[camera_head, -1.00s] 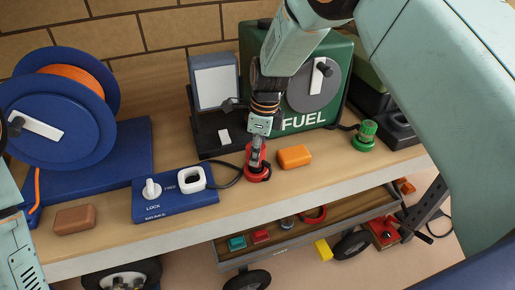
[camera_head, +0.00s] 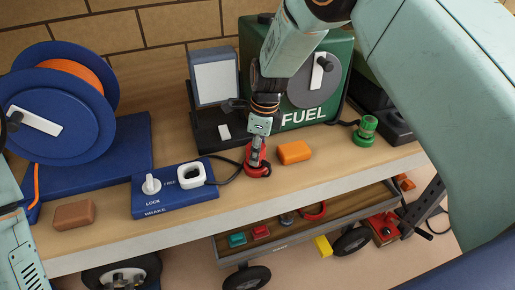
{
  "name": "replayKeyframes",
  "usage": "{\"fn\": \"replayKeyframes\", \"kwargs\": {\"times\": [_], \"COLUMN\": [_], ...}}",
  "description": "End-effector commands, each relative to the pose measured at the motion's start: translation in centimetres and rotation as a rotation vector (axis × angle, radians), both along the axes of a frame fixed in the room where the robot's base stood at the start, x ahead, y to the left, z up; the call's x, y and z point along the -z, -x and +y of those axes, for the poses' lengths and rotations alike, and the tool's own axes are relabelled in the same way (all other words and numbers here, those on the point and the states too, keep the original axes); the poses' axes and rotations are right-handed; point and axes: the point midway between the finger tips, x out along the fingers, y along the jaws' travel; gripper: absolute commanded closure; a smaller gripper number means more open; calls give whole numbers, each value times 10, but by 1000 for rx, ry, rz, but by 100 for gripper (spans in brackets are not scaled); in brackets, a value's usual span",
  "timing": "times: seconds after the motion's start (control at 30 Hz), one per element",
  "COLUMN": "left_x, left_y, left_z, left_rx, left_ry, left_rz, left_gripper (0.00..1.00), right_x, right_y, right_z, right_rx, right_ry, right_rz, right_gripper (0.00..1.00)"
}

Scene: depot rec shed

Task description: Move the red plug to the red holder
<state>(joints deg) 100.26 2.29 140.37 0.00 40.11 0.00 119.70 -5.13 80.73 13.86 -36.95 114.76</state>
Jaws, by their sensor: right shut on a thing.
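My right gripper (camera_head: 255,152) reaches down from the upper right and is shut at a red ringed piece (camera_head: 262,172) on the bench. The jaws cover most of what they hold, so I cannot clearly tell the red plug from the red holder there. A black cable runs from this piece to the left, towards a white square ring on the blue brake panel. A green round fitting (camera_head: 366,130) stands at the right of the bench. My left arm shows at the left edge, but its gripper is out of the picture.
An orange block (camera_head: 294,152) lies close right of my right gripper. The green fuel box (camera_head: 305,122) and a dark stand (camera_head: 206,130) are behind it. The blue brake panel (camera_head: 175,208), a brown block (camera_head: 74,214) and a blue reel (camera_head: 60,145) are left. A cart (camera_head: 290,246) stands below.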

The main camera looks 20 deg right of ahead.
Motion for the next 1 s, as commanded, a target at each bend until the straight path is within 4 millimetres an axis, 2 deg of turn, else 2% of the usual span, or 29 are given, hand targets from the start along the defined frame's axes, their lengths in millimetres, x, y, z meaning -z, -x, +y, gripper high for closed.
{"fn": "replayKeyframes", "kwargs": {"times": [0.03,0.07,0.37,0.73,0.87,1.0], "left_x": [0,0,0,0,0,0], "left_y": [0,0,0,0,0,0], "left_z": [0,0,0,0,0,0], "left_rx": [0,0,0,0,0,0], "left_ry": [0,0,0,0,0,0], "left_rz": [0,0,0,0,0,0], "left_gripper": [100,100,100,100,100,100], "right_x": [-1,-1,-1,-5,-23,-52], "right_y": [-1,-1,-1,-1,0,1], "right_z": [0,0,0,-1,-2,-5], "right_rx": [0,0,0,0,0,1], "right_ry": [-1,-1,0,0,0,0], "right_rz": [-3,-3,-1,-2,-4,-6], "right_gripper": [88,55,30,30,30,30]}}
